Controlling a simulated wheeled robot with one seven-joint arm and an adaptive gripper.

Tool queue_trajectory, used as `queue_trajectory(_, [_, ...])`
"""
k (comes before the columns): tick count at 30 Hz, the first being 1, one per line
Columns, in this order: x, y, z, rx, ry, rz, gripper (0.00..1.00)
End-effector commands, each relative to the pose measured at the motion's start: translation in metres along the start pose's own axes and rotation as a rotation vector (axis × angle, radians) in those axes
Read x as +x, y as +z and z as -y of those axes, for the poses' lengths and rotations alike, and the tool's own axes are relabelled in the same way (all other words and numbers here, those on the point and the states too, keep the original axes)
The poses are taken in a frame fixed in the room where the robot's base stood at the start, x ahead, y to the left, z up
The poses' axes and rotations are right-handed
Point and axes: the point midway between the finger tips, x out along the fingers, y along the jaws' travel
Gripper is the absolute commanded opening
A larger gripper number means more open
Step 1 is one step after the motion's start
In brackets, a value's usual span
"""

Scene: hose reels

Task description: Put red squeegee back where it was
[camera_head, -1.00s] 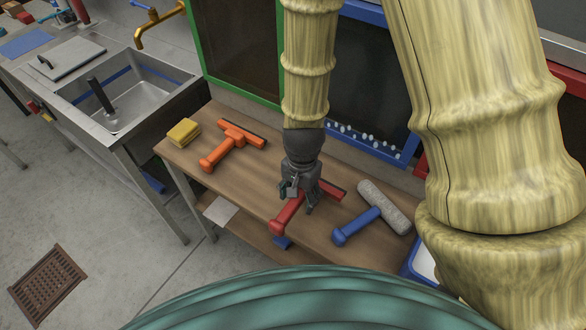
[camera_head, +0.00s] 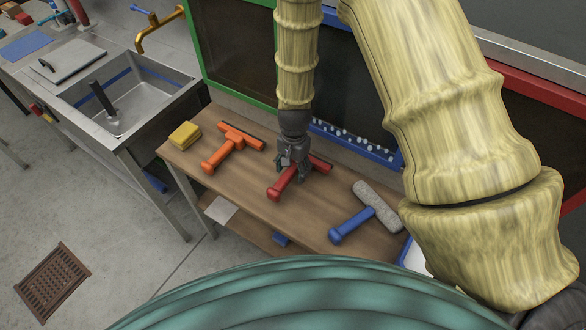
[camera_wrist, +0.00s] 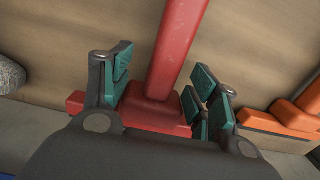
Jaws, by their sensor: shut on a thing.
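The red squeegee (camera_head: 281,186) has a red handle and a wide head, and it is at the wooden bench between the orange squeegee (camera_head: 224,150) and the blue-handled roller (camera_head: 352,225). My gripper (camera_head: 289,168) points down and is shut on the red squeegee, near where the handle meets the head. In the wrist view the red handle (camera_wrist: 176,45) runs between the teal finger pads (camera_wrist: 160,95). Part of the head is hidden behind my gripper. I cannot tell whether the squeegee touches the bench top.
The wooden bench (camera_head: 225,188) also holds a yellow sponge (camera_head: 185,135) at its left end. A steel sink (camera_head: 125,112) stands to the left. Green-, blue- and red-framed panels rise behind the bench. Bare bench lies in front of the red squeegee.

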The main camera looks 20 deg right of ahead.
Motion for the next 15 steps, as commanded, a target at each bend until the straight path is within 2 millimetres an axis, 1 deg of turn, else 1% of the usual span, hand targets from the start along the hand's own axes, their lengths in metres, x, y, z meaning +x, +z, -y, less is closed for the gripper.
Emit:
queue_trajectory(6, [0.014,0.0,0.0,0.0,0.0,0.001,0.29])
queue_trajectory(15, [0.016,0.0,0.0,0.0,-0.001,0.0,0.29])
